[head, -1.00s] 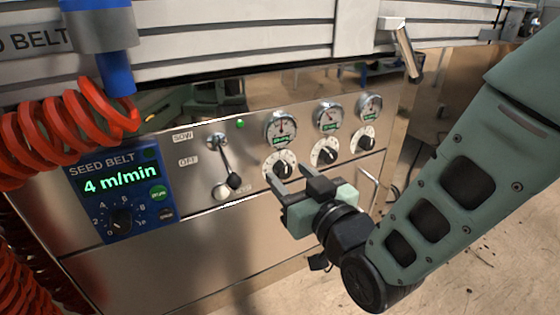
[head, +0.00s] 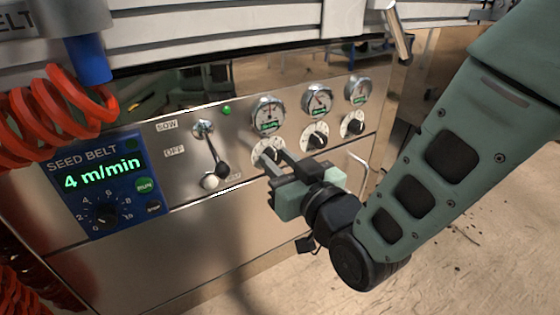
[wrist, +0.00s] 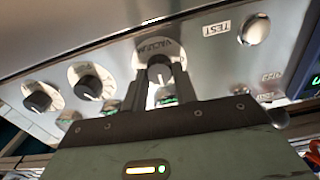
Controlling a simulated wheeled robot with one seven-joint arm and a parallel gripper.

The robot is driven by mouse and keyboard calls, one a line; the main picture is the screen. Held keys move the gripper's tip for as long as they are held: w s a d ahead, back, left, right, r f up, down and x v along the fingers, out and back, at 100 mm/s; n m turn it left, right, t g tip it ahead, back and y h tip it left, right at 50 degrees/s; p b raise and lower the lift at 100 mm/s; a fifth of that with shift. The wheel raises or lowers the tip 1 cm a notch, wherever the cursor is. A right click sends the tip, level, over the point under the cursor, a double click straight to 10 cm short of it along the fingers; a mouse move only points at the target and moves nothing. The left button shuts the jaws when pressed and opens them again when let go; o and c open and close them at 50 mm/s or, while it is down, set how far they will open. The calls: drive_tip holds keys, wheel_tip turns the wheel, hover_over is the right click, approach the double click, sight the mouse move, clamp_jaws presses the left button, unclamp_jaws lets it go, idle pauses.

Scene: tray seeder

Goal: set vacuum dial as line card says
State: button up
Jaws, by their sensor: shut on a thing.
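The vacuum dial (head: 259,151) is the leftmost of three dials under the gauges in the head view, with a pale round face and dark knob. My gripper (head: 270,158) is shut on its knob, one finger on each side. In the wrist view the knob (wrist: 159,73) sits between the two fingertips, beside an upside-down VACUUM label (wrist: 158,46). The fingers partly hide the dial face, so I cannot read its setting. The gauge above it (head: 268,113) has a green readout too small to read. I cannot make out the line card.
Two more dials, the middle one (head: 316,137) and the right one (head: 352,125), sit close by under their gauges. A lever (head: 212,150) is left of the vacuum dial, with a white button (head: 210,182) below it. The blue seed belt panel (head: 105,185) reads 4 m/min.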

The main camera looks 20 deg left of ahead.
drive_tip(key=shift+m, duration=2.8)
drive_tip(key=o, duration=1)
drive_tip(key=shift+c, duration=0.2)
